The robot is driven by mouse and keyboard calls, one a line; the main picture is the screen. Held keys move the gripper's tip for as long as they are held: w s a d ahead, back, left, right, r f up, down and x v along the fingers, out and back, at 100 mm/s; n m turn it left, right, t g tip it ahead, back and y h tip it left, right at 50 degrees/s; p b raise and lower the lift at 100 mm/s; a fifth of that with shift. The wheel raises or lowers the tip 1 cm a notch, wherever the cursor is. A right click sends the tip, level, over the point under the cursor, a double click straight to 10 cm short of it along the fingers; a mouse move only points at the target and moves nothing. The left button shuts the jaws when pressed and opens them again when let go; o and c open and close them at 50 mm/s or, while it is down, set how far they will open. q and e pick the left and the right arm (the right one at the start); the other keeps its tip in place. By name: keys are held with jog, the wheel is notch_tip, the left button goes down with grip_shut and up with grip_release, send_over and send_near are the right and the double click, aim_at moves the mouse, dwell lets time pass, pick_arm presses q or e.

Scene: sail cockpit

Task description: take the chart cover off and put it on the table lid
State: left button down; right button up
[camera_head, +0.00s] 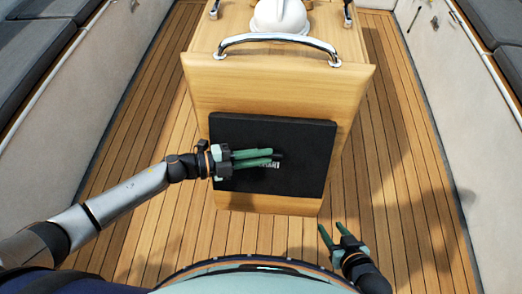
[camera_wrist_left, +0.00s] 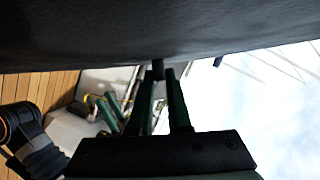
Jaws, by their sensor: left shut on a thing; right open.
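The chart cover (camera_head: 300,140) is a black, nearly square panel with a small light label. It lies against the sloping front face of the wooden console. My left gripper (camera_head: 270,157) reaches across its middle from the left and is shut on a small dark tab of the cover. In the left wrist view the cover (camera_wrist_left: 130,35) fills the top, with the tab (camera_wrist_left: 158,69) at the green fingertips (camera_wrist_left: 165,80). My right gripper (camera_head: 333,232) is open and empty, below and right of the cover. I cannot tell for certain which surface is the table lid.
The wooden console (camera_head: 205,85) stands in the middle, with a chrome rail (camera_head: 275,40) along its upper edge and a white dome (camera_head: 280,17) behind. Slatted floor (camera_head: 140,150) lies clear on both sides. Grey cushioned benches (camera_head: 45,45) run along the sides.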

pick_arm(q)
jog(key=shift+s+r+p, duration=0.65)
jog(key=shift+s+p, duration=0.3)
jog(key=shift+s+r+p, duration=0.6)
jog(key=shift+s+p, duration=0.3)
jog(key=shift+s, duration=0.05)
